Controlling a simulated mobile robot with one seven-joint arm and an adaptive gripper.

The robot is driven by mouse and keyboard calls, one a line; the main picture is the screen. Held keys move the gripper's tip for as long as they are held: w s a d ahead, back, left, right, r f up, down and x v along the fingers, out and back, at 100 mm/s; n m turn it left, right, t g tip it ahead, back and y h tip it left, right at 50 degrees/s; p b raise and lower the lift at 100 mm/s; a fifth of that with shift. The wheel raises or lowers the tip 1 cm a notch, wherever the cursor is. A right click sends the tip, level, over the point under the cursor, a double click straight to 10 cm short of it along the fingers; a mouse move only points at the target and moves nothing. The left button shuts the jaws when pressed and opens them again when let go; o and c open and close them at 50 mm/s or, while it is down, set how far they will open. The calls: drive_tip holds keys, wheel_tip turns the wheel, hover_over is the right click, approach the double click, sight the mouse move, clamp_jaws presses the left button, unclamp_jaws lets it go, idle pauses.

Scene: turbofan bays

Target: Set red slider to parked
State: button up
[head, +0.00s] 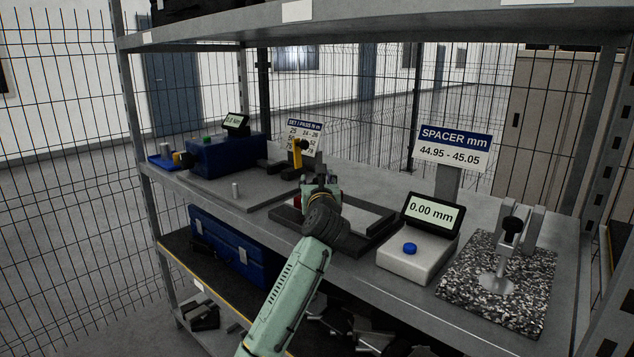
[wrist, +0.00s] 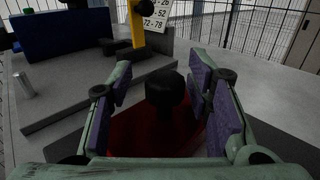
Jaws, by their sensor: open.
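The red slider (wrist: 135,130) lies between my gripper's fingers in the wrist view, with a dark round knob (wrist: 166,92) standing up from it. In the head view only a small red patch of the slider (head: 297,200) shows beside my gripper. My gripper (wrist: 165,100) is open, with one purple-padded finger on each side of the knob and visible gaps to both. The slider sits at a dark frame (head: 372,238) on the shelf. My gripper and arm hide much of the slider, and no parked mark can be made out.
A yellow-handled tool (head: 298,158) stands behind the frame. A blue box (head: 226,154) is at the left. A display unit (head: 431,216) reading 0.00 mm and a granite plate with a gauge stand (head: 490,290) are at the right. An upper shelf (head: 350,30) runs overhead.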

drive_tip(key=shift+s, duration=0.1)
drive_tip(key=s, duration=0.4)
drive_tip(key=s+d, duration=0.1)
drive_tip(key=s, duration=0.2)
drive_tip(key=s+d, duration=0.1)
drive_tip(key=s, duration=0.3)
drive_tip(key=shift+s, duration=0.35)
